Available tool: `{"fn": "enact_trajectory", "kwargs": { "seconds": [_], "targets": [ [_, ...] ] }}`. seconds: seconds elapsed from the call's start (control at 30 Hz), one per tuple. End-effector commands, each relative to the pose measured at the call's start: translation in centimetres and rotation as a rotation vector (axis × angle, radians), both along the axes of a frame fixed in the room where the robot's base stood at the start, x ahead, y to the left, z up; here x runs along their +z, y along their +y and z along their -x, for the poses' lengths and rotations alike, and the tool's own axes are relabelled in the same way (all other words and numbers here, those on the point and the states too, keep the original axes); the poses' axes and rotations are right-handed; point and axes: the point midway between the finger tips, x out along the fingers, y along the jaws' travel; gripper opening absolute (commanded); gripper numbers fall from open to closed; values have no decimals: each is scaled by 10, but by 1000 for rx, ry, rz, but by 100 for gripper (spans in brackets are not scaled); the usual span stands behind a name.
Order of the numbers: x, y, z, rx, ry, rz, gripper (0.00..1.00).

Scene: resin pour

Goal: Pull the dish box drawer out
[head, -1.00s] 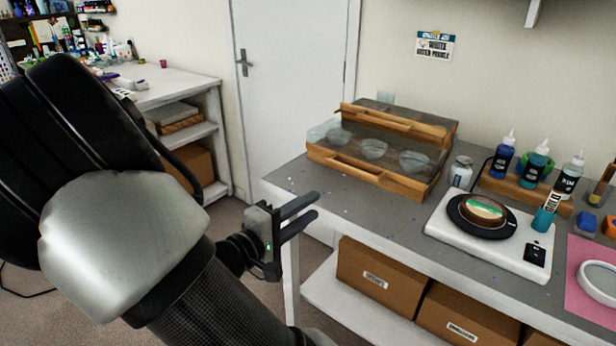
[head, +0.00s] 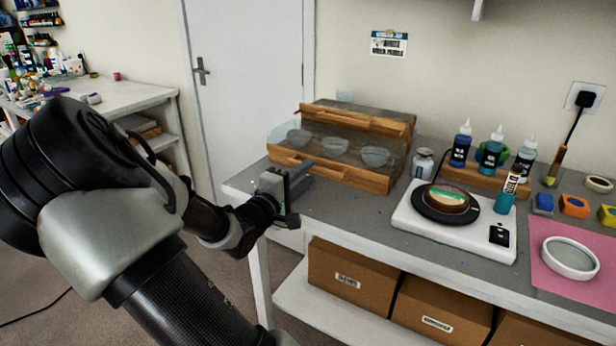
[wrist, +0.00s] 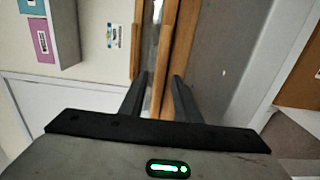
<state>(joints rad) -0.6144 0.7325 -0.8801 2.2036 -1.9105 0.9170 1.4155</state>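The dish box (head: 408,128) is a wood-framed, clear-sided box on the grey worktop, with a wooden rail along its upper front. Its low drawer (head: 345,175) has a wooden front with a slot-like grip and holds three clear glass dishes (head: 335,146). My gripper (head: 304,172) is at the drawer front's left part, fingers pointing at it. In the wrist view my gripper (wrist: 158,82) has its two fingers apart, with the wooden drawer front (wrist: 178,65) running between and beyond them. I cannot tell whether the fingers touch the wood.
Right of the box stand a small jar (head: 423,163), a bottle rack (head: 480,175) and a white scale (head: 455,228) with a round mould. A pink mat (head: 560,270) lies further right. The worktop (head: 350,215) before the drawer is mostly clear.

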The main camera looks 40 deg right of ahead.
Motion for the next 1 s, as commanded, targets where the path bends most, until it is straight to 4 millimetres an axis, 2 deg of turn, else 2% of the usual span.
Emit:
{"fn": "enact_trajectory", "kwargs": {
  "seconds": [0.17,0.47,0.63,0.87,1.0],
  "targets": [
    [0,-13,-5,-1,1,0,30],
    [0,-14,-6,1,1,0,30],
    [0,-14,-6,0,1,-1,1],
    [0,-14,-6,1,0,0,0],
    [1,1,-8,6,0,-2,0]
  ]
}}
